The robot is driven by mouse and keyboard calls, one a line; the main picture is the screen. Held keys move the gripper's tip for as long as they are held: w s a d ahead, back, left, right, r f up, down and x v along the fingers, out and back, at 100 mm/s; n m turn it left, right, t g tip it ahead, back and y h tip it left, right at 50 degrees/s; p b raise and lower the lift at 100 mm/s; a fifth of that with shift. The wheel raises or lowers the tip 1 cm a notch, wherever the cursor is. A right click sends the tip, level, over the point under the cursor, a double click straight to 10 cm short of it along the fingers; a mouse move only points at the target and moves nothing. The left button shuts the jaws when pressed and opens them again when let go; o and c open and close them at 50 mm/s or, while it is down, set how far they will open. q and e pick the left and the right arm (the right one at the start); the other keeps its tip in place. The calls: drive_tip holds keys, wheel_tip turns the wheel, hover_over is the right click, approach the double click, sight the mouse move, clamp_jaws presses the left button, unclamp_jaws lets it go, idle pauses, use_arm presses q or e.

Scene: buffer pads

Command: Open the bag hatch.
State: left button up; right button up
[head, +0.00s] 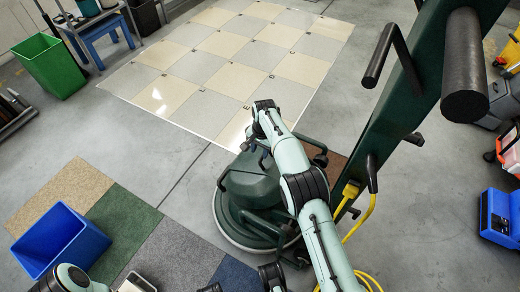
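A dark green floor machine (252,183) with a round base stands on the floor at the middle. Its dark green upright column (385,110) leans up to the top right and carries black bar handles (465,65). I cannot make out a bag hatch on its visible faces. My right arm reaches in from the bottom across the machine. My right gripper (257,142) is above the far side of the housing; its fingers are small and partly hidden, so I cannot tell open from shut or whether it touches.
A blue bin (60,240) stands at the left on carpet tiles (125,225). A green bin (49,66) is at the top left. A yellow cord (362,218) hangs by the column. A blue case (497,217) is at right.

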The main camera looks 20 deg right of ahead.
use_arm(q)
drive_tip(key=w+r+t+p, duration=0.2)
drive_tip(key=w+r+p, duration=0.1)
drive_tip(key=w, duration=0.3)
drive_tip(key=shift+w+d+r, duration=0.3)
drive_tip(key=shift+d+r, duration=0.05)
drive_tip(key=shift+d, duration=0.05)
use_arm(e)
wheel_tip(320, 180, up, 13)
drive_tip(key=shift+s+d, duration=0.3)
drive_tip(key=shift+s, duration=0.05)
use_arm(q)
drive_tip(key=shift+s, duration=0.1)
